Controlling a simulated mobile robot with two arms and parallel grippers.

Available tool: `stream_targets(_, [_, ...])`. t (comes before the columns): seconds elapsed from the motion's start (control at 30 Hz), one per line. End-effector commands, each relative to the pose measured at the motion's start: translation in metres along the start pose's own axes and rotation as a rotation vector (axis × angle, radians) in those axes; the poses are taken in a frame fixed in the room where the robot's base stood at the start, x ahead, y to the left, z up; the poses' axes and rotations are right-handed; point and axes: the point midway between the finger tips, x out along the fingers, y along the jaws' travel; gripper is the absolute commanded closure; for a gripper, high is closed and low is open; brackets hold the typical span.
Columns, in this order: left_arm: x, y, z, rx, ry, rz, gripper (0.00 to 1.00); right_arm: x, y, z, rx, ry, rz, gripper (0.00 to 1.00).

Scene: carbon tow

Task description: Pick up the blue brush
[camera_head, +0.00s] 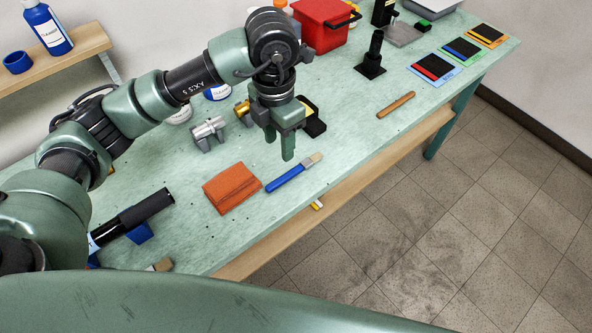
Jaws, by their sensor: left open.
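The blue brush (288,177) lies on the green workbench (340,155) near its front edge. Its blue handle points to the lower left and its pale bristles point to the upper right. My left gripper (279,149) hangs above the bench with its fingers pointing down. In the picture it is just above the brush, apart from it, and open with nothing between the fingers. My right gripper is not in view.
An orange folded cloth (232,187) lies left of the brush. A black roll (146,210) is further left. A wooden-handled tool (396,104) lies to the right. A red box (322,23) and a black stand (372,57) are behind.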

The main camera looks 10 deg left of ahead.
Motion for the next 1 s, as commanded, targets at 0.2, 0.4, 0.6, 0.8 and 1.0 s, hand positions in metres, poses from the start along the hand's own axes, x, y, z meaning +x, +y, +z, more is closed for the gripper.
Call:
stream_targets(0.2, [0.033, 0.0, 0.0, 0.0, -0.001, 0.0, 0.56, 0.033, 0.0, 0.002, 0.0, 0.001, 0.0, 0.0])
stream_targets(0.4, [0.047, 0.0, 0.0, -0.001, 0.002, -0.001, 0.56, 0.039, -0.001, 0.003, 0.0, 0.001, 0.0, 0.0])
stream_targets(0.6, [0.067, -0.002, 0.0, -0.001, 0.003, -0.003, 0.56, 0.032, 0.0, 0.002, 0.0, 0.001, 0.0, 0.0])
stream_targets(0.8, [0.093, -0.009, 0.001, 0.0, 0.005, -0.003, 0.56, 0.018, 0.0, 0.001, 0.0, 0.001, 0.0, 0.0])
stream_targets(1.0, [0.116, -0.009, 0.002, -0.002, 0.0, -0.002, 0.56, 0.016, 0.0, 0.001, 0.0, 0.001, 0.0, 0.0])
